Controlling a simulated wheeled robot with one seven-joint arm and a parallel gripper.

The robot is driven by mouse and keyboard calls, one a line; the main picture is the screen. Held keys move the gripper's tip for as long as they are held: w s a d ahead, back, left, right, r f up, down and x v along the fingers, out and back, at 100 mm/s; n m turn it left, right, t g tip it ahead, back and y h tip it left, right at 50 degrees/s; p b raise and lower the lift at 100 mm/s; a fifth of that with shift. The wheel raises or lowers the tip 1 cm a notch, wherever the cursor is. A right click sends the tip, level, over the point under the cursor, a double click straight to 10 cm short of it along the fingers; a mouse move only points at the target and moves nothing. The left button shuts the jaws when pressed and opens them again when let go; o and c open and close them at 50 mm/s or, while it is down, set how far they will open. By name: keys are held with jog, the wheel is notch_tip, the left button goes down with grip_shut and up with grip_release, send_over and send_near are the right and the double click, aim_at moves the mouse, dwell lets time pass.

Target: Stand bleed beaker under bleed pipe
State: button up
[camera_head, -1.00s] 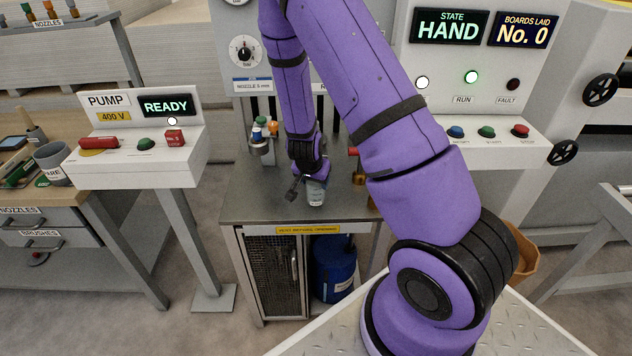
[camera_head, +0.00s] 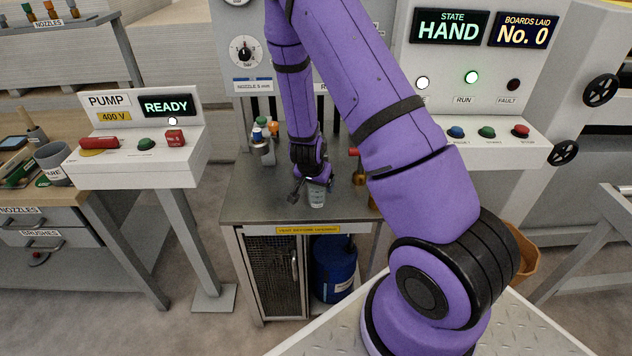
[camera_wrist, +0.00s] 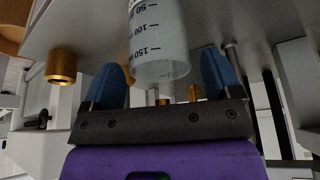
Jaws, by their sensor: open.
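The bleed beaker (camera_head: 317,199) is a clear, graduated cup standing on the grey bench top (camera_head: 262,208), near its front edge. In the wrist view the beaker (camera_wrist: 160,45), with marks 50, 100 and 150, is between the two blue fingers. My gripper (camera_head: 314,183) is at the beaker and hides its upper part in the head view. The fingers (camera_wrist: 161,62) are open, with a gap beside the beaker. A brass fitting with a red handle (camera_head: 357,167), perhaps the bleed pipe, stands behind and right of the beaker. My arm partly hides that area.
Small bottles in a metal holder (camera_head: 262,145) stand at the bench's back left. The pump box (camera_head: 138,150) is left of the bench, and the control panel (camera_head: 470,120) is right. A blue drum (camera_head: 333,270) sits below. The bench top's left front is clear.

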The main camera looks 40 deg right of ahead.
jog(key=shift+r, duration=0.1)
jog(key=s+a+r+n+y, duration=0.2)
jog(key=s+a+r, duration=0.15)
jog(key=r, duration=0.65)
jog(key=s+a+r+n+t+y, duration=0.1)
jog(key=s+a+r+n+y, duration=0.3)
jog(key=r, duration=0.6)
jog(key=s+a+r, duration=0.2)
jog(key=a+r, duration=0.3)
jog(key=r, duration=0.5)
jog(key=s+r+n+h, duration=0.1)
jog(key=s+r+n, duration=0.1)
jog(key=s+r, duration=0.4)
jog(key=s+r+n+t+h, duration=0.1)
jog(key=s+r+n, duration=0.2)
jog(key=s+r, duration=0.3)
jog(key=s, duration=0.5)
jog(key=shift+a+r+t, duration=0.15)
jog(key=shift+r+t, duration=0.1)
jog(key=shift+t, duration=0.05)
jog(key=shift+c, duration=0.2)
